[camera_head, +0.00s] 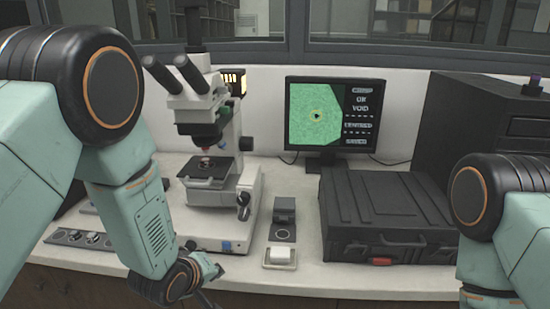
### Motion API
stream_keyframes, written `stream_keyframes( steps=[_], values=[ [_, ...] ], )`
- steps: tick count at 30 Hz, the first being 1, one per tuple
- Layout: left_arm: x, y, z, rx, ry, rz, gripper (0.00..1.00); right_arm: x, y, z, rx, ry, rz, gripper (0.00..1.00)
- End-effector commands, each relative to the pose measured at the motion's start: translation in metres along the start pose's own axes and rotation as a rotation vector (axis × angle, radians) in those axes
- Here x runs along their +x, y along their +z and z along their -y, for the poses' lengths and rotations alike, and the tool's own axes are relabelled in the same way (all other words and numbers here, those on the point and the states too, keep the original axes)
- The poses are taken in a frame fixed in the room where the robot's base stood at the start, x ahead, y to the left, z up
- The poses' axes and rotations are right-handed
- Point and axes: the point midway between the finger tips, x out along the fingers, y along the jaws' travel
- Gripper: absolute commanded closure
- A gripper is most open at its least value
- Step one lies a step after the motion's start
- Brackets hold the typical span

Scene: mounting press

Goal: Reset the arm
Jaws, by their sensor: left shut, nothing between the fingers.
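My left arm comes in from the left, its teal forearm bent down over the front edge of the bench. My left gripper (207,283) is at the lower middle-left, in front of the microscope's base, shut and empty. Its fingertips are small and partly cut off by the viewing angle. My right arm comes in at the right edge, in front of the black case. Its gripper is below the picture and hidden.
A white microscope (225,215) stands behind my left gripper. A small press-like device (283,233) with a white roll is to its right. A closed black case (385,212) and a monitor (330,115) stand further right. A strip with round knobs (78,238) lies at left.

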Motion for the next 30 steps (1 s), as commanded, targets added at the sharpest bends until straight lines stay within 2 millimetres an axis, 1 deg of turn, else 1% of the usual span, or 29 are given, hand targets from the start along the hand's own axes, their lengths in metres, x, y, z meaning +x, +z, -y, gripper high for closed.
stream_keyframes(
  steps=[2,5,8,9,11,12,14,15,18,19,21,24,27,30],
  values=[
    [-0.005,0.006,0.011,0.126,-0.025,0.008,1.0,0.0,0.0,0.0,0.0,0.0,0.0,0.51],
    [-0.012,0.025,0.04,0.289,-0.081,0.043,1.0,0.003,0.0,0.0,0.0,0.0,0.0,0.51],
    [-0.019,0.06,0.089,0.435,-0.156,0.12,1.0,0.013,0.0,0.0,0.0,0.0,0.0,0.51],
    [-0.023,0.076,0.109,0.491,-0.185,0.159,1.0,0.017,0.0,0.0,0.0,0.0,0.0,0.51],
    [-0.031,0.1,0.14,0.558,-0.227,0.222,1.0,0.024,0.0,0.0,0.0,0.0,0.0,0.51],
    [-0.037,0.117,0.16,0.593,-0.252,0.267,1.0,0.029,0.0,0.0,0.0,0.0,0.0,0.51],
    [-0.047,0.142,0.189,0.64,-0.287,0.337,1.0,0.036,0.0,0.0,0.0,0.0,0.0,0.51],
    [-0.055,0.159,0.208,0.661,-0.31,0.385,1.0,0.041,0.0,0.0,0.0,0.0,0.0,0.51],
    [-0.076,0.199,0.249,0.687,-0.359,0.498,1.0,0.053,0.0,0.0,0.0,0.0,0.0,0.51],
    [-0.082,0.209,0.26,0.677,-0.375,0.526,1.0,0.056,0.0,0.0,0.0,0.0,0.0,0.51],
    [-0.095,0.231,0.28,0.656,-0.405,0.584,1.0,0.063,0.0,-0.001,0.0,0.0,0.0,0.51],
    [-0.105,0.253,0.3,0.626,-0.433,0.639,1.0,0.071,0.0,-0.001,0.0,0.0,0.0,0.51],
    [-0.108,0.264,0.31,0.614,-0.444,0.664,1.0,0.075,0.0,-0.001,0.0,0.0,0.0,0.51],
    [-0.109,0.265,0.312,0.613,-0.446,0.669,1.0,0.075,0.0,-0.001,0.0,0.0,0.0,0.51]
  ],
)
